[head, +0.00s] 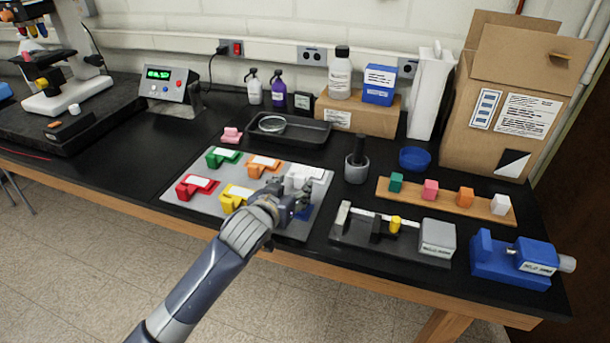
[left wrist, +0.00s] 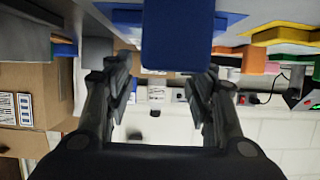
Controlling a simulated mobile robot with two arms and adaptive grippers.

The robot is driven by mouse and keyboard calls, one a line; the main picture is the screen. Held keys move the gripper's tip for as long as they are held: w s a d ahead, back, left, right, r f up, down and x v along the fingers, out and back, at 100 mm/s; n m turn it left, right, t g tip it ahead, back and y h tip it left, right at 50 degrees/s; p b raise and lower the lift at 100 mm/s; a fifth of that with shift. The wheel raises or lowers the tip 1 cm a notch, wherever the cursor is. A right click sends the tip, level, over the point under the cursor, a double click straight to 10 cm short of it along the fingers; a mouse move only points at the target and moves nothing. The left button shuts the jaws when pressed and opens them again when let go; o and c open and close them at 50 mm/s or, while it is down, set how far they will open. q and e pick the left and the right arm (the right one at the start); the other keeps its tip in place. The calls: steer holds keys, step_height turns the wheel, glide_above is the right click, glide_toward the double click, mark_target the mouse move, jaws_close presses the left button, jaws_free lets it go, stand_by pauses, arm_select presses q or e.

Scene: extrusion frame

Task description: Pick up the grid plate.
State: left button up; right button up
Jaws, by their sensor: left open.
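No plate with a clear grid can be made out. A flat grey plate (head: 322,186) on the bench carries red, green, orange, yellow, white and blue holders. A round clear dish (head: 271,123) lies in a black tray behind it; any grid on it is too small to see. My left gripper (head: 300,201) is over the grey plate's front right part, at the blue holder (head: 306,212), which it partly hides. In the left wrist view my left gripper (left wrist: 158,76) is open, with a blue block (left wrist: 178,35) in front of its fingers; contact cannot be told. My right gripper is out of view.
A black fixture with a grey block (head: 437,236) and a blue device (head: 512,259) stand right of the grey plate. Bare bench lies left of the plate.

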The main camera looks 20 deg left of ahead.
mark_target(299, 182)
arm_select(q)
steer(key=shift+w+f, duration=0.25)
steer(key=shift+w, duration=0.25)
steer(key=x, duration=0.2)
steer(key=p+x, duration=0.1)
steer(key=shift+w+a+f, duration=0.2)
steer(key=shift+w, duration=0.1)
steer(key=shift+w+f, duration=0.2)
steer(key=shift+w, duration=0.2)
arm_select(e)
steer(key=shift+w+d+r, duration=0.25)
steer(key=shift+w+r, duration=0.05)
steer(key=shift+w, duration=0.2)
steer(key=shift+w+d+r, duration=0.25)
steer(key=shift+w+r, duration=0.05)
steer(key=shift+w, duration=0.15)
arm_select(q)
steer(key=shift+c, duration=0.2)
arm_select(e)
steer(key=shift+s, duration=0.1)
arm_select(q)
steer(key=c, duration=1.1)
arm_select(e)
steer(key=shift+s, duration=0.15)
